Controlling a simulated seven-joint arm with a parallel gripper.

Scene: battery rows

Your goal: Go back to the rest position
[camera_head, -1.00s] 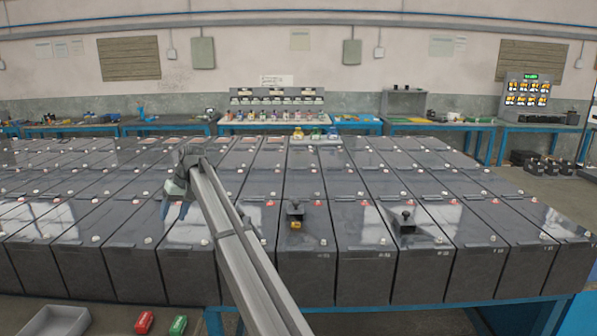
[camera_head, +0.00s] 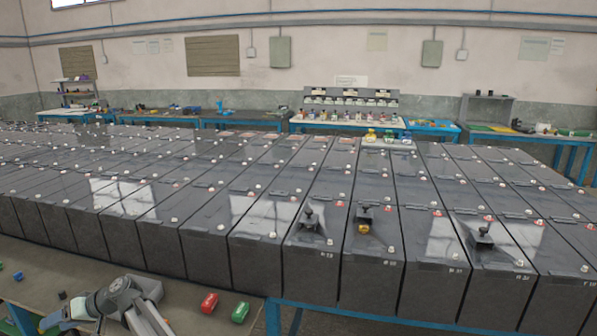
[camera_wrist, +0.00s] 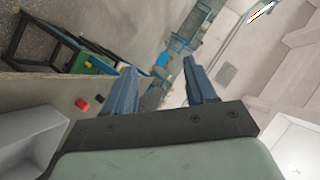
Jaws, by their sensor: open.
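My gripper (camera_head: 62,314) is at the lower left of the head view, low over the front table and left of the battery rows. Its blue fingers are small and partly cut off there. In the wrist view my gripper (camera_wrist: 158,64) shows two blue fingers spread apart with nothing between them. The dark grey batteries (camera_head: 262,225) stand in long rows. Black knobbed pieces sit on three front batteries: one at left (camera_head: 310,222), one with a yellow part (camera_head: 364,220), and one at right (camera_head: 482,236).
A red piece (camera_head: 209,303) and a green piece (camera_head: 240,312) lie on the front table (camera_head: 185,292), right of my gripper. A grey tray (camera_wrist: 30,135) is at the left of the wrist view. Work benches line the back wall.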

